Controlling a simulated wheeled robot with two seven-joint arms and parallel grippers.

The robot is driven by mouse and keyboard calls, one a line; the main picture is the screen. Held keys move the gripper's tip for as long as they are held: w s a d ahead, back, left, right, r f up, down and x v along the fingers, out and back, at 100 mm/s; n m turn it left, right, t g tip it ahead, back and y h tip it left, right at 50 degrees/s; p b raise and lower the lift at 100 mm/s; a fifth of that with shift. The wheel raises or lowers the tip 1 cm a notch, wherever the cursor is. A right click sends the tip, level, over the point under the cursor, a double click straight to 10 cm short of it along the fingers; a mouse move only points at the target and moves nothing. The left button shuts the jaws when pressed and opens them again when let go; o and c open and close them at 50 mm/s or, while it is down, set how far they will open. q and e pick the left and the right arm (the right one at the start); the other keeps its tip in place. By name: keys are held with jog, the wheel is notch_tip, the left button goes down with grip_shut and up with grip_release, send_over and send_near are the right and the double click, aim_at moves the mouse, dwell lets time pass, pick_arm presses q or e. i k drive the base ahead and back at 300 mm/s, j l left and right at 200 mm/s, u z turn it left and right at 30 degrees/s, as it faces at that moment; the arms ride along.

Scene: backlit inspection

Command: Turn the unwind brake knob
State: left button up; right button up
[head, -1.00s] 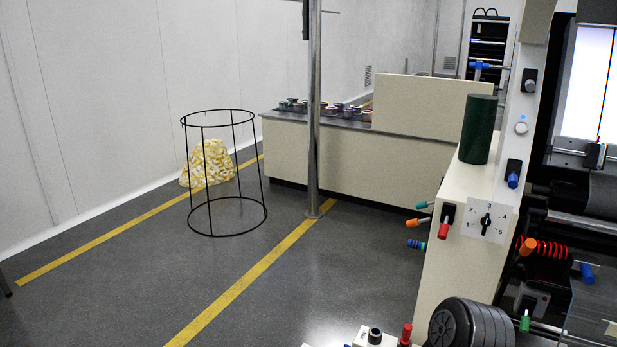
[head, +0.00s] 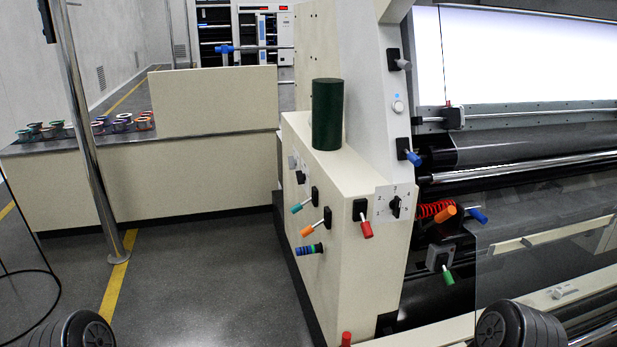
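A black knob (head: 396,206) sits on a white numbered plate (head: 381,210) on the cream machine cabinet, right of centre in the head view. The figures 2, 3 and 4 can be made out on the plate. A second dark knob (head: 301,177) on a pale plate is on the cabinet's left side, partly hidden by nearby parts. No label naming the unwind brake is readable, so I cannot tell which knob bears that name. Neither of my grippers can be made out in the head view, and nothing is touching either knob.
Teal (head: 301,205), orange (head: 311,229) and red (head: 366,228) handled levers stick out near the knobs. A dark green cylinder (head: 327,115) stands on the cabinet. Rollers and a clear panel (head: 520,270) lie right. A metal post (head: 85,130) stands left. Floor (head: 200,280) before the cabinet is clear.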

aim_at(301, 177)
jog(key=j+z, duration=0.1)
jog(key=j, duration=0.15)
jog(key=z, duration=1.45)
jog(key=u, duration=1.5)
jog(key=i+j+z, duration=0.15)
jog(key=z, duration=0.25)
jog(key=i+j+z, duration=0.1)
jog(key=j+z, duration=0.15)
jog(key=z, duration=0.15)
jog(key=i+j+z, duration=0.1)
jog(key=j+z, duration=0.15)
jog(key=z, duration=0.15)
jog(key=i+j+z, duration=0.15)
jog(key=j, duration=0.9)
jog(key=j+z, duration=0.15)
jog(key=j, duration=0.9)
